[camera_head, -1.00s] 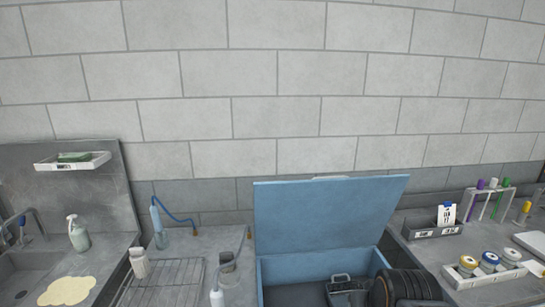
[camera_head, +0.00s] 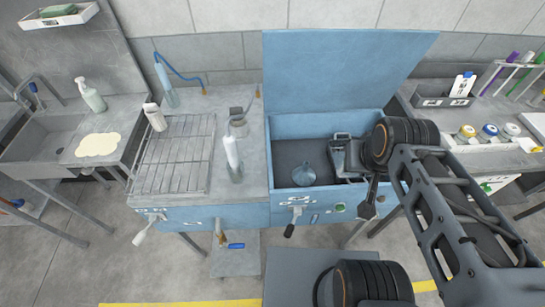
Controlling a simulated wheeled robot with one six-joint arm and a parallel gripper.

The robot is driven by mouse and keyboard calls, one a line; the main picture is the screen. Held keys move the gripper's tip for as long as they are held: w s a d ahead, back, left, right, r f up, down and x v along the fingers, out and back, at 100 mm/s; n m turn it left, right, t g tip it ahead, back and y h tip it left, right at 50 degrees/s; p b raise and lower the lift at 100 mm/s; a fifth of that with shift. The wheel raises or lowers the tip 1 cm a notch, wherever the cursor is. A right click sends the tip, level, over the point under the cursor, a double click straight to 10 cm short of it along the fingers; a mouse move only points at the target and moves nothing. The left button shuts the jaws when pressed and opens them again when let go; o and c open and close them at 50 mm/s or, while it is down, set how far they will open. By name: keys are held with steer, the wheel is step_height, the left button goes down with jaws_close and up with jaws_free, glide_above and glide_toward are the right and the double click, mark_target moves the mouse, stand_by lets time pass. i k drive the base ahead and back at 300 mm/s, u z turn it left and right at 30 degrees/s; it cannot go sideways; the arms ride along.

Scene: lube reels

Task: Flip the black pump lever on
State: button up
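The black pump lever (camera_head: 291,223) is on the front panel of the blue cabinet (camera_head: 230,216), below the open-lidded basin. Its black handle points downward and slightly left from its pivot. My gripper (camera_head: 368,208) appears as a dark, narrow shape at the end of my arm, in front of the cabinet to the right of the lever. It is clear of the lever. It is small and seen at an angle, so I cannot tell whether its fingers are apart.
A pale-handled lever (camera_head: 143,232) is at the panel's left. A blue-handled tap (camera_head: 234,246) hangs below the panel. A grey funnel (camera_head: 304,175) lies inside the basin under the raised lid (camera_head: 345,70). A wire rack (camera_head: 175,155) and bottles stand left. Floor is open at lower left.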

mark_target(288, 230)
steer(key=z, duration=0.45)
steer(key=k, duration=1.05)
steer(key=u, duration=0.35)
steer(key=i, duration=0.65)
steer(key=u, duration=2.45)
steer(key=k, duration=0.4)
steer(key=z, duration=1.1)
